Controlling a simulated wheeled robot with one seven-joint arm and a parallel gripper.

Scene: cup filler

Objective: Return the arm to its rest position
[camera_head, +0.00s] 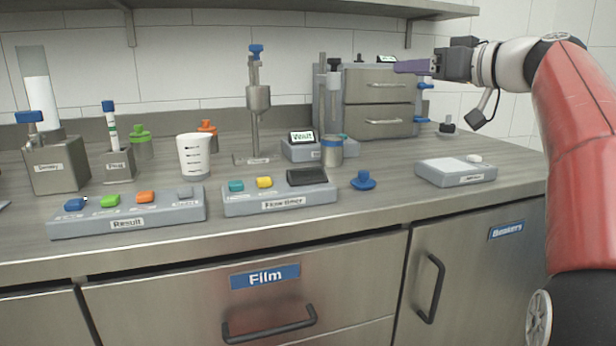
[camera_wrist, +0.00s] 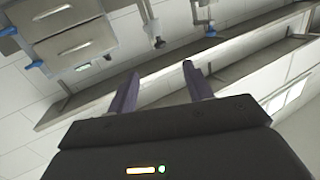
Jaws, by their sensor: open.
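My red and white arm stands at the right in the head view. My gripper (camera_head: 412,66) is raised above the counter, pointing left, level with the top of the metal drawer unit (camera_head: 378,100). In the wrist view its two purple fingers (camera_wrist: 158,88) stand apart with nothing between them. The wrist view is tilted and shows the drawer unit (camera_wrist: 80,45) at the upper left and a wall shelf. The gripper appears clear of the things on the counter.
The counter (camera_head: 400,160) holds a white beaker (camera_head: 194,157), a metal cup filler on a stand (camera_head: 258,100), a Result button box (camera_head: 130,215), a Flow timer box (camera_head: 280,197), a blue stopper (camera_head: 363,181) and a scale (camera_head: 455,171). A shelf (camera_head: 250,5) runs along the wall above.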

